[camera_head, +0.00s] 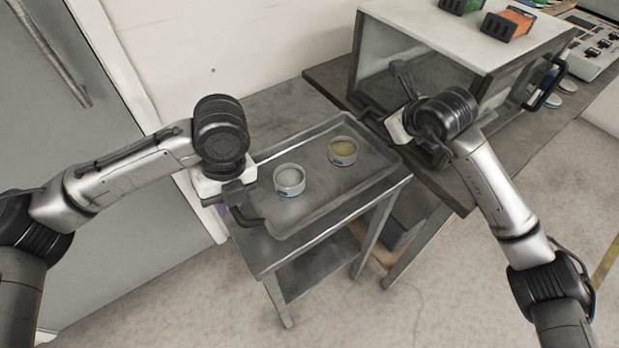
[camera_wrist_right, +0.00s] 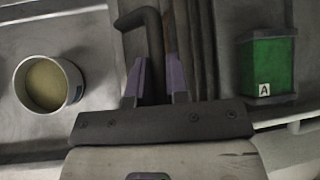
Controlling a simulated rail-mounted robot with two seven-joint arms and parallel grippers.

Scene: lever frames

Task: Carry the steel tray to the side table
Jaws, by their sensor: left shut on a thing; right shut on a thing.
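The grey steel tray (camera_head: 312,203) is level over the small side table (camera_head: 258,258); I cannot tell whether it rests on the top or hangs just above it. Two round dishes stand in it, one with pale contents (camera_head: 289,181) and one with yellowish contents (camera_head: 342,152). The yellowish dish (camera_wrist_right: 47,84) also shows in the right wrist view. My left gripper (camera_head: 240,204) is shut on the tray's near-left handle. My right gripper (camera_head: 385,120) is at the far-right end; the right wrist view shows its fingers (camera_wrist_right: 157,84) shut on a dark bar handle (camera_wrist_right: 152,45).
A white-topped cabinet with glass sides (camera_head: 470,38) stands on a dark bench (camera_head: 325,78) behind and right of the tray. A green box (camera_wrist_right: 267,68) and an orange box (camera_head: 508,24) stand on its top. A grey door (camera_head: 60,110) is at left. The floor in front is clear.

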